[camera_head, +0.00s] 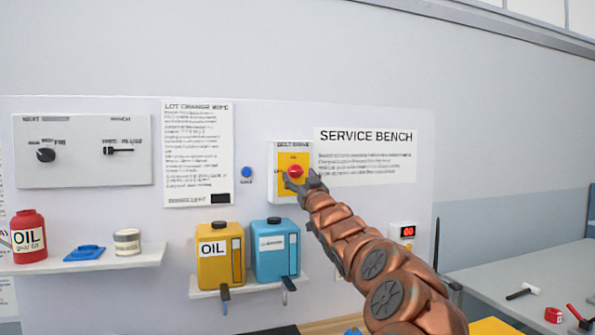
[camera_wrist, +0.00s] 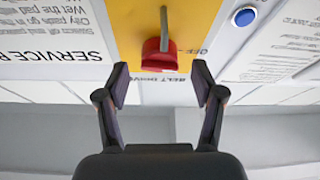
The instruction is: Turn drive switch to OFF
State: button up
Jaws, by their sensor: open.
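The drive switch is a red knob (camera_head: 294,171) on a yellow plate (camera_head: 293,158) in a white box labelled "BELT DRIVE" on the service board. In the wrist view the red knob (camera_wrist: 158,56), with a grey bar on it, lies just beyond and between my fingertips. My gripper (camera_head: 303,184) is at the front right of the switch in the head view. In the wrist view my gripper (camera_wrist: 161,85) is open, with a finger on each side and nothing between the pads. The arm hides part of the box's right side. I cannot tell the knob's setting clearly.
A blue button (camera_head: 246,172) is left of the switch box. Yellow (camera_head: 208,273) and blue (camera_head: 268,262) jugs stand on a small shelf below. A panel (camera_head: 82,150) with a knob and lever is at left.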

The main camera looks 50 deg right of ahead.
jog(key=shift+p+x, duration=0.3)
jog(key=shift+x, duration=0.7)
jog(key=shift+c, duration=0.3)
jog(key=c, duration=1.1)
jog(key=shift+o, duration=0.2)
